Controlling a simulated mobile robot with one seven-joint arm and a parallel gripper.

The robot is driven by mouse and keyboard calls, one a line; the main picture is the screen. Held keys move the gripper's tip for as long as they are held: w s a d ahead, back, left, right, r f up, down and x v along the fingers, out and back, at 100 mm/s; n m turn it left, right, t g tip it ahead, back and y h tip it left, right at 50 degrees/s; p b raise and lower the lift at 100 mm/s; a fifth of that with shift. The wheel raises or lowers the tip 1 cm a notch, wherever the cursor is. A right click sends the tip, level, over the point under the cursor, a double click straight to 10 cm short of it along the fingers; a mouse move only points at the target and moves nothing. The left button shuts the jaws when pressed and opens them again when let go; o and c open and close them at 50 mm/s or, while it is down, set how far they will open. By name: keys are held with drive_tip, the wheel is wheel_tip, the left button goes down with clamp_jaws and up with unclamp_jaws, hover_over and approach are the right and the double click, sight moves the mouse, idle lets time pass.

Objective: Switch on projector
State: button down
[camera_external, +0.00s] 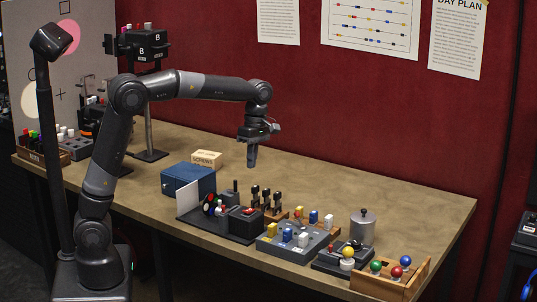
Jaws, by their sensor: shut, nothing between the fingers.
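My gripper (252,158) points down above the table, behind the row of control boxes. Its fingers are shut and hold nothing. A black box marked B (143,44) stands on a post at the back left, with coloured knobs on top; I cannot tell whether it is the projector. A black panel (230,222) at the front carries red, white and black controls. To its right is a grey box (292,238) with yellow, blue and white switches. Further right is a dark box (341,260) with a yellow ball knob. No label on these front controls is readable.
A blue box (188,180) and a small cardboard box (207,159) stand left of my gripper. A metal canister (362,227) and a wooden tray (388,280) with coloured balls stand at right. The table (330,180) is clear at the back right.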

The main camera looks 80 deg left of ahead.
sight(247, 210)
drive_tip(key=shift+w+a+f+g+h, duration=0.15)
drive_tip(key=shift+w+a+g+h, duration=0.3)
drive_tip(key=shift+w+a, duration=0.15)
drive_tip(key=shift+w+a+f+g+h, duration=0.15)
drive_tip(key=shift+w+a+g+h, duration=0.3)
drive_tip(key=shift+w+a, duration=0.1)
drive_tip(key=x, duration=1.4)
